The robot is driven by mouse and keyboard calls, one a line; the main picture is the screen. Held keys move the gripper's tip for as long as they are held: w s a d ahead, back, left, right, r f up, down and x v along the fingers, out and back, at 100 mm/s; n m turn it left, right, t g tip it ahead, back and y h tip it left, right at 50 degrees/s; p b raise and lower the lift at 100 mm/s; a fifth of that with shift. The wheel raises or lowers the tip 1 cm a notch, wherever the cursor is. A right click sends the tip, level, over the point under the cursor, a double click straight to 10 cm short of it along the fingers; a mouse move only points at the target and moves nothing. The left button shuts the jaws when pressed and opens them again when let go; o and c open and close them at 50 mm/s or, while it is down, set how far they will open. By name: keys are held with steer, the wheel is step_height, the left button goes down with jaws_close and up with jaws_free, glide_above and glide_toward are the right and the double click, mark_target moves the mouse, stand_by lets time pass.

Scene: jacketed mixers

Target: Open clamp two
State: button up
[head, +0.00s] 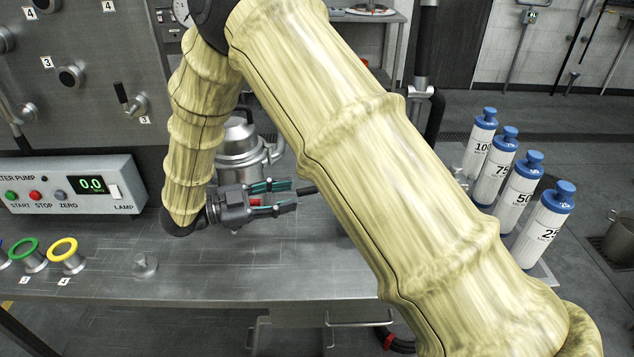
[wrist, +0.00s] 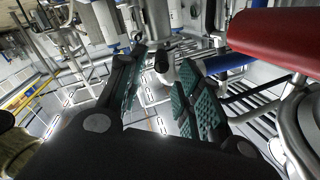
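My gripper (head: 290,195) reaches right from the bent arm, its two teal-padded fingers apart with nothing held. I cannot tell whether this handle belongs to clamp two, and no number two label is readable. A steel vessel (head: 238,140) stands behind my gripper, partly hidden by the arm.
A red bar (wrist: 275,38) is close at the right of the wrist view. The pump box (head: 75,185) and colored rings, including a yellow-ringed one (head: 64,250), stand left on the steel bench (head: 200,275). Several blue-capped cylinders, one marked 25 (head: 543,228), stand right.

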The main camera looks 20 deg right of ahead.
steer(key=d, duration=0.4)
steer(key=d+p, duration=0.1)
steer(key=shift+w+d+f, duration=0.25)
steer(key=shift+w+d, duration=0.1)
steer(key=shift+d, duration=0.05)
steer(key=d, duration=0.2)
steer(key=shift+s+d+r, duration=0.25)
steer(key=shift+s+d, duration=0.1)
steer(key=shift+w+d+f, duration=0.15)
steer(key=shift+d+f, duration=0.05)
steer(key=shift+d, duration=0.1)
steer(key=shift+r, duration=0.1)
